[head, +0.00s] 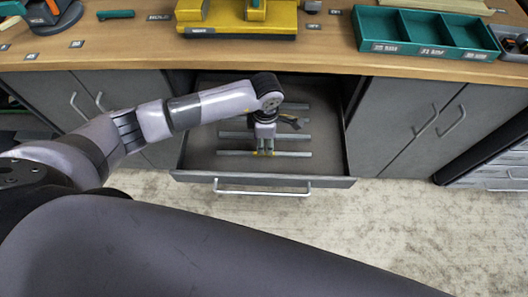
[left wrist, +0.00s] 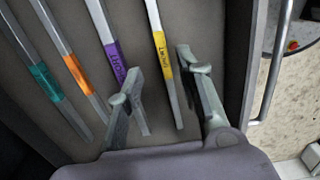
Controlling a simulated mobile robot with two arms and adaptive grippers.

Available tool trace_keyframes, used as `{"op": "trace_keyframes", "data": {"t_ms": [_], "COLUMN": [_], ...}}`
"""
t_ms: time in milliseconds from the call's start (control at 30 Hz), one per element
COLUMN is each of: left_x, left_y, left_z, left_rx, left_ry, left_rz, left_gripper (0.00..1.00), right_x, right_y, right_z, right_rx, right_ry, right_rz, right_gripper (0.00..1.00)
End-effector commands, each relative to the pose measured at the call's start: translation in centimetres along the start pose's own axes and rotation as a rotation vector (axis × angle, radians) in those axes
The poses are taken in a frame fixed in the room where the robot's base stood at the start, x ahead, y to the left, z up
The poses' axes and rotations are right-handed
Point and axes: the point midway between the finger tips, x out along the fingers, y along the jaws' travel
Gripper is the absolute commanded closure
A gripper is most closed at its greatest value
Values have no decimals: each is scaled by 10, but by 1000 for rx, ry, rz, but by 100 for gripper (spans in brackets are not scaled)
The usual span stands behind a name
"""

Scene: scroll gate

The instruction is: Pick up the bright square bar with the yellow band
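The bright square bar with the yellow band (left wrist: 161,52) lies in the open drawer, nearest the drawer front. In the head view it is the front bar (head: 228,153). My left gripper (head: 265,151) points down into the drawer over this bar. In the left wrist view my left gripper (left wrist: 160,72) is open, with one finger on each side of the bar and gaps between. I cannot tell how far above the drawer floor the fingertips are. My right gripper is not in view.
Bars with purple (left wrist: 117,62), orange (left wrist: 77,74) and teal (left wrist: 45,83) bands lie beside it; the left finger is close to the purple-banded one. The drawer front with its handle (head: 262,192) is close. Above is the bench top (head: 330,62) with a teal tray (head: 428,52).

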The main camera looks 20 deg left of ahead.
Motion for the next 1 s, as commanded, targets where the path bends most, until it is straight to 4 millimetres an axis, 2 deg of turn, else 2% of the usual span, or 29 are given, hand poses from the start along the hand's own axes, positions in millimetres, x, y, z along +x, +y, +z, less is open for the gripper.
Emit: {"op": "trace_keyframes", "data": {"t_ms": [333,633,1000], "left_x": [45,51,50], "left_y": [-5,-4,-4], "left_z": [-4,-4,-4], "left_rx": [-2,0,0], "left_ry": [0,0,0], "left_rz": [-3,-1,-1], "left_gripper": [67,67,91], "right_x": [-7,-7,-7], "right_y": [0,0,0], "right_z": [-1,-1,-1], "right_rx": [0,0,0], "right_ry": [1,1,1], "right_rz": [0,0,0], "right_gripper": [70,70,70]}}
